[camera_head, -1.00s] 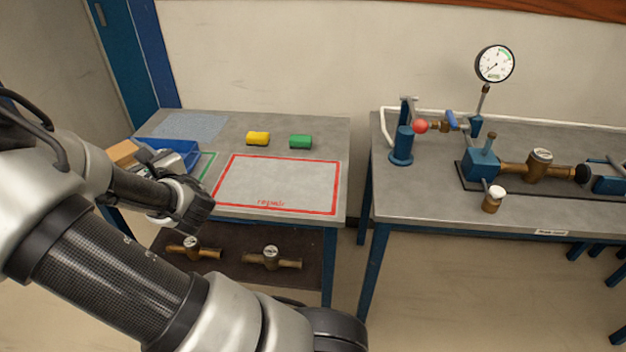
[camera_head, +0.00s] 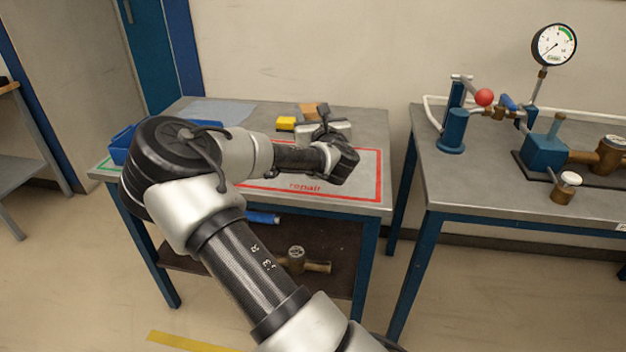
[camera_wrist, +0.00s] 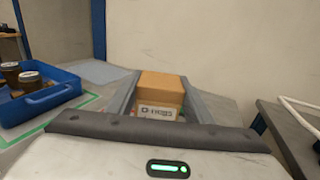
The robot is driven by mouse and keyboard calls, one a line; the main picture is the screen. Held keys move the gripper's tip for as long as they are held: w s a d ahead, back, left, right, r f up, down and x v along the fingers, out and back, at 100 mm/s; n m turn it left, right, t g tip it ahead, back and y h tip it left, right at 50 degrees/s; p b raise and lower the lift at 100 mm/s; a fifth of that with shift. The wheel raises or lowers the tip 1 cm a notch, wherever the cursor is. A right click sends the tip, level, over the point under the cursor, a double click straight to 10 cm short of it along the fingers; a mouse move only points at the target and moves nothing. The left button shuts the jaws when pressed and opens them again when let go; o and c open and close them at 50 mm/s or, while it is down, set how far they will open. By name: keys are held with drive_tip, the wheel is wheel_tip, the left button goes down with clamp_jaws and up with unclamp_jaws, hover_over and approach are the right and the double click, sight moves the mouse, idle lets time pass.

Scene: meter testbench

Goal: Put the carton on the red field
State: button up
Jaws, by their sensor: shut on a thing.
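The carton (camera_wrist: 162,90) is a small brown box with a white printed label. In the wrist view it sits between the two fingers of my gripper (camera_wrist: 155,100), which is shut on it. In the head view the carton (camera_head: 309,110) shows only in part behind my gripper (camera_head: 322,122), over the back part of the red field. The red field (camera_head: 381,176) is a red outline on the grey table, marked "repair". My arm covers its left part. I cannot tell whether the carton touches the table.
A yellow block (camera_head: 286,124) lies left of the carton. A blue tray (camera_head: 122,144) stands at the table's left; the wrist view shows meters in this tray (camera_wrist: 62,94). A second table (camera_head: 440,195) with a pump and gauge (camera_head: 554,45) stands at the right, across a gap.

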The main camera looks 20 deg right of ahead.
wheel_tip(320, 180, down, 10)
drive_tip(key=b, duration=0.2)
drive_tip(key=shift+d+b, duration=0.1)
drive_tip(key=shift+b, duration=0.2)
drive_tip(key=shift+f, duration=0.15)
drive_tip(key=o, duration=1.1)
drive_tip(key=shift+r, duration=0.25)
drive_tip(key=s, duration=0.4)
drive_tip(key=s+a+p, duration=0.1)
drive_tip(key=s, duration=0.2)
drive_tip(key=s+a+p, duration=0.1)
drive_tip(key=s, duration=0.3)
drive_tip(key=shift+s+a, duration=0.25)
drive_tip(key=shift+s, duration=0.1)
